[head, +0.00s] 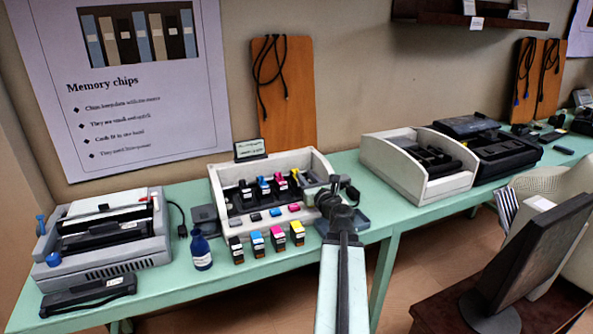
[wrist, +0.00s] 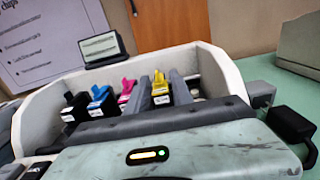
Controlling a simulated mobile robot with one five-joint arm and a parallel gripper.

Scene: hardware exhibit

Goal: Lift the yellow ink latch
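The yellow ink latch (wrist: 159,77) stands up on top of the yellow cartridge (wrist: 162,96) in the open printer. It is the rightmost of the coloured cartridges, beside the magenta one. It also shows in the head view (head: 294,174). My gripper (wrist: 160,80) is open; its two grey fingers appear on either side of the yellow cartridge in the wrist view, with nothing visibly held. I cannot tell whether they touch it. In the head view my gripper (head: 337,183) is at the printer's right side.
The printer's pale housing (head: 321,164) rises around the cartridges. Magenta (wrist: 126,87), blue (wrist: 98,93) and black (wrist: 70,99) latches line up to the left. Loose cartridges and a blue bottle (head: 200,250) stand in front on the green table (head: 205,285).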

